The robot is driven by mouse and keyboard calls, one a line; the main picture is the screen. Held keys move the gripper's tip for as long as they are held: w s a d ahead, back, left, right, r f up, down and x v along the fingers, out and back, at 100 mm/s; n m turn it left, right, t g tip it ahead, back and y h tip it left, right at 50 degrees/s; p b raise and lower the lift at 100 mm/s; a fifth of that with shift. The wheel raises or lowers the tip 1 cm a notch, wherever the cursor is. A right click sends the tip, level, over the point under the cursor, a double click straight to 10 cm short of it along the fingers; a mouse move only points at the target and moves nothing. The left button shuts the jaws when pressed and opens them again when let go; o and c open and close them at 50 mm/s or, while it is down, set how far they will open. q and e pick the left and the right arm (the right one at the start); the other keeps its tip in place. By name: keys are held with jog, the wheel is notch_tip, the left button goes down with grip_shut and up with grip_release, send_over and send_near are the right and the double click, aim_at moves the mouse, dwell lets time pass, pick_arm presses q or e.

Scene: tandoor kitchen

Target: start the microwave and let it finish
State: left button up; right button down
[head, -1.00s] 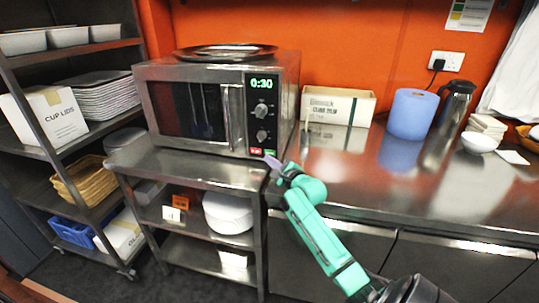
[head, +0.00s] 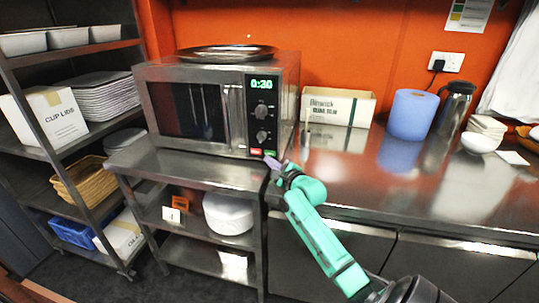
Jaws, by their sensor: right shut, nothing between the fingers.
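The microwave (head: 188,112) stands on a steel shelf unit against the orange wall, its door shut. Its green display (head: 262,84) reads 0:30. Two dark knobs sit below the display, and under them are a red button (head: 256,151) and a green button (head: 270,153). My right gripper (head: 268,161) is shut and empty, its tip just below the green button. I cannot tell whether the tip touches the panel. My left gripper is not in view.
A dark round tray (head: 226,53) lies on top of the microwave. To the right, the steel counter (head: 400,195) holds a cardboard box (head: 338,106), a blue paper roll (head: 412,114), a flask (head: 453,105) and bowls. A storage rack (head: 70,150) stands at the left.

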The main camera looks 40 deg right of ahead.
jog(key=shift+d, duration=0.1)
dwell(0.6)
jog(key=shift+w+d, duration=0.2)
jog(key=shift+d, duration=0.05)
